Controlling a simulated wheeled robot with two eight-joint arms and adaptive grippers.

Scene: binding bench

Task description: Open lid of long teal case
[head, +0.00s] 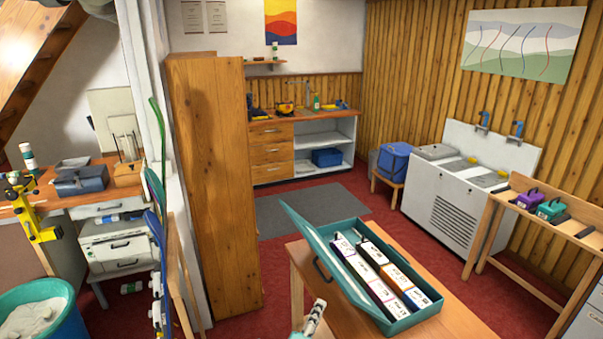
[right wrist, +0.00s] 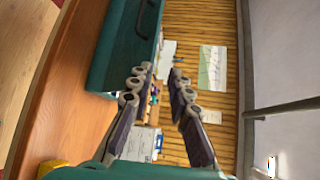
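The long teal case (head: 400,327) lies on the wooden table at the lower middle of the head view. Its lid (head: 296,222) stands raised and tilted along the case's left long side, so the inside shows. Several white boxes with coloured bands (head: 380,291) lie in rows inside. My right gripper (head: 316,308) is just left of the case's near end. In the right wrist view its two fingers (right wrist: 159,75) are apart with nothing between them. Part of the teal case with a dark handle (right wrist: 124,45) shows beyond the left finger. My left gripper is in neither view.
The wooden table (head: 455,318) has bare room right of the case. A tall wooden cabinet (head: 213,185) stands behind to the left. A bench at right (head: 540,215) holds a purple and a teal small case. Red carpet lies between.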

